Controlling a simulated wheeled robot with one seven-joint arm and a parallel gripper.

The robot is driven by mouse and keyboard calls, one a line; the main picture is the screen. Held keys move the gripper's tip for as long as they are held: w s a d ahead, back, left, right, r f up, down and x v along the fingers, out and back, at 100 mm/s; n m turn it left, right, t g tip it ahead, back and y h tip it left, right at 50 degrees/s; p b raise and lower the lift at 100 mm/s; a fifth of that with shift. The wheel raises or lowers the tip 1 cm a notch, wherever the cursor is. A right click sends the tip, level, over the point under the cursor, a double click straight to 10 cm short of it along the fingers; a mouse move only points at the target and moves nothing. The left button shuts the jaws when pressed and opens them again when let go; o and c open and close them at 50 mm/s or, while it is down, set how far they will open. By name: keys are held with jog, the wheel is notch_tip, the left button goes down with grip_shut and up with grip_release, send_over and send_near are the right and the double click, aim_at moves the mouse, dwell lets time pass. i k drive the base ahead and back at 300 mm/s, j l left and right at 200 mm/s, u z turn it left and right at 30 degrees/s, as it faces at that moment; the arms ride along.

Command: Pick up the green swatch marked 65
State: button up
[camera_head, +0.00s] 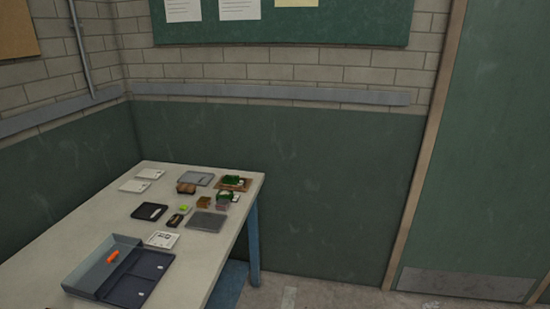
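Several small items lie on the white table (63,254) in the head view. A small bright green piece (184,208) lies near the middle of the group. Darker green turf-like pieces sit at the table's far right: one on a brown board (245,186), and one (226,194) just in front of it. No number 65 can be read at this size, so I cannot tell which piece is the marked swatch. My gripper is not in view.
A dark tray (152,264) with an orange item (113,257) stands at the near end. A black tray (150,211), grey plate (205,221) and white card (162,239) lie nearby. Floor shows right of the table, before the green door (490,150).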

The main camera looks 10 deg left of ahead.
aim_at(227, 180)
jog(key=i+u, duration=0.15)
jog(key=i, duration=0.5)
jog(key=i+l+u, duration=0.15)
jog(key=i, duration=0.5)
jog(key=i+u, duration=0.25)
jog(key=u, duration=0.15)
jog(key=i+u, duration=0.2)
jog(key=u, duration=0.2)
jog(key=i+l+u, duration=0.2)
jog(key=u, duration=0.15)
jog(key=i+l+u, duration=0.2)
jog(key=u, duration=0.2)
jog(key=i+l+u, duration=0.1)
jog(key=u, duration=0.25)
jog(key=i+l+u, duration=0.2)
jog(key=u, duration=0.15)
jog(key=i+l+u, duration=0.35)
jog(key=k+j, duration=0.1)
